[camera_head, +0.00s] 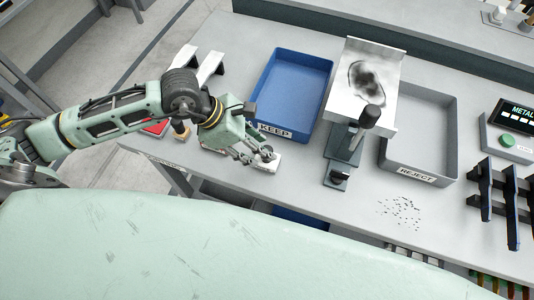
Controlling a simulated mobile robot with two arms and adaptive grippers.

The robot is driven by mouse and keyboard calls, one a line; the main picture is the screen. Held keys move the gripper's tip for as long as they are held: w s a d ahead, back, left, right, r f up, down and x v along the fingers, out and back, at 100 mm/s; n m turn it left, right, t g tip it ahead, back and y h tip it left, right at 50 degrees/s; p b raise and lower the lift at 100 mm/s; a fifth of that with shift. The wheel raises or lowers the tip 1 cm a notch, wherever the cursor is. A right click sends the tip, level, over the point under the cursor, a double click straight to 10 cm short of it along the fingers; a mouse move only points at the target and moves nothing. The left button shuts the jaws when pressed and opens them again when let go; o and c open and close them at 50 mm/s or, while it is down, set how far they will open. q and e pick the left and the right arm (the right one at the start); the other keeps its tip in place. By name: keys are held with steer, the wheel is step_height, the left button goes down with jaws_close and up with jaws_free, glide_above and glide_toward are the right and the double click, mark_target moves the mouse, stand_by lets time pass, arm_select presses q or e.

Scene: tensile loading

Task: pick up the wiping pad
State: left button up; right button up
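The wiping pad appears to be the small white block (264,167) on the bench, just in front of the blue KEEP tray. My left gripper (262,156) reaches down from the left with its fingertips at the pad, partly covering it. Whether the fingers are closed on the pad or only around it is too small to tell. The pad looks low, at or near the bench top. My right gripper is not in view.
A blue KEEP tray (289,73) stands behind the gripper. A fixture with a stained plate (343,88) and a grey REJECT tray (448,140) are to its right. Dark specks (399,212) lie on the bench. A dark rack (512,207) stands at the right.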

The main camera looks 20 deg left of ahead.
mark_target(271, 167)
arm_select(q)
steer(key=shift+x, duration=1.1)
steer(key=shift+w+d+f, duration=0.15)
steer(key=shift+f, duration=0.1)
steer(key=c, duration=0.3)
jaws_close()
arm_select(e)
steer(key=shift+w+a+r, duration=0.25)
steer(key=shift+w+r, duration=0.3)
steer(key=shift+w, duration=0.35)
